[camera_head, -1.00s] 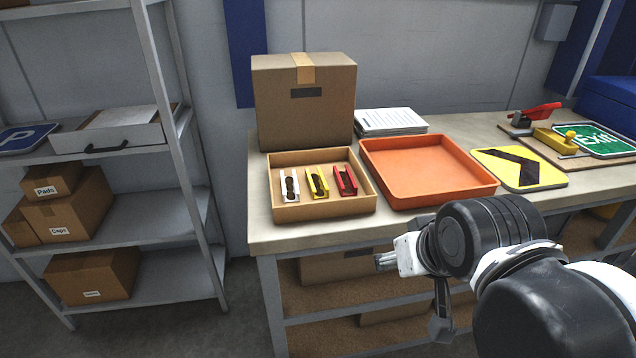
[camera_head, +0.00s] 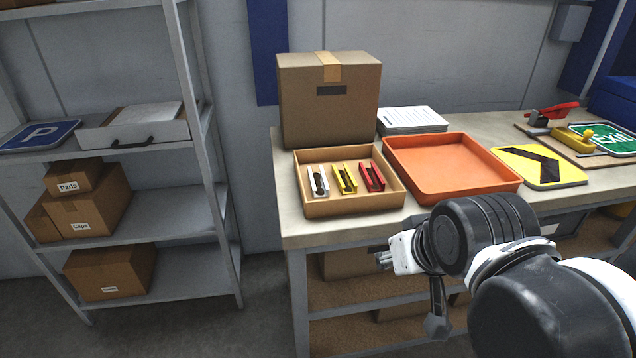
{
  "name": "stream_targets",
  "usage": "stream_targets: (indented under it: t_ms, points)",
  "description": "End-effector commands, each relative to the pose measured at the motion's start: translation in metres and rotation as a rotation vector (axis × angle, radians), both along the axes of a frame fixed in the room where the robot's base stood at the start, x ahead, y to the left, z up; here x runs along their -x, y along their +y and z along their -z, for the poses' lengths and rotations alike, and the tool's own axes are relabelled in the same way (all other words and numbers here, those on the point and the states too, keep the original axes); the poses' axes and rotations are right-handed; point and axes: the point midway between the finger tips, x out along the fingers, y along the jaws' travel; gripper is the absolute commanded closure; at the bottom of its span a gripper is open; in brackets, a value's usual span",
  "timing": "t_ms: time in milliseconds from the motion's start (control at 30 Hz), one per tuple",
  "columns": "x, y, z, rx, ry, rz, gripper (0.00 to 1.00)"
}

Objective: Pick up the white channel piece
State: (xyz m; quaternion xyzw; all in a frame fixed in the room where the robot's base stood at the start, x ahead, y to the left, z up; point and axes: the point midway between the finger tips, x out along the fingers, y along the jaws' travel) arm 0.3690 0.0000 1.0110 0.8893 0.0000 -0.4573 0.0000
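The white channel piece (camera_head: 318,181) lies in the shallow wooden tray (camera_head: 342,207) near the left end of the workbench. It is the leftmost of three channel pieces, beside a yellow one (camera_head: 344,178) and a red one (camera_head: 371,176). My gripper (camera_head: 384,259) is in front of the bench's front edge, below and to the right of the wooden tray. It is apart from the channel pieces. Its fingers are small and partly hidden by my arm, so I cannot tell whether they are open.
An orange tray (camera_head: 453,190) is right of the wooden tray. A cardboard box (camera_head: 329,112) and papers (camera_head: 412,120) stand behind. A yellow-and-black sign (camera_head: 541,167) lies farther right. A metal shelf (camera_head: 180,212) with boxes stands left, across a gap.

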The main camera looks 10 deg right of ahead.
Motion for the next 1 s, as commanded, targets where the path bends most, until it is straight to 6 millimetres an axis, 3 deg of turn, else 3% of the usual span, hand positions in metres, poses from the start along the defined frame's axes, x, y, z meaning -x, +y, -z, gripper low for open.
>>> stream_targets:
  t_ms: [167, 367, 700, 1000]
  points:
    - [-0.001, 0.0, -0.002, 0.0, 0.002, 0.0, 0.87]
    - [-0.021, 0.002, -0.028, -0.004, 0.043, 0.0, 0.87]
    - [-0.088, 0.009, -0.085, -0.012, 0.178, 0.003, 0.87]
    - [-0.155, 0.018, -0.115, -0.015, 0.299, 0.006, 0.87]
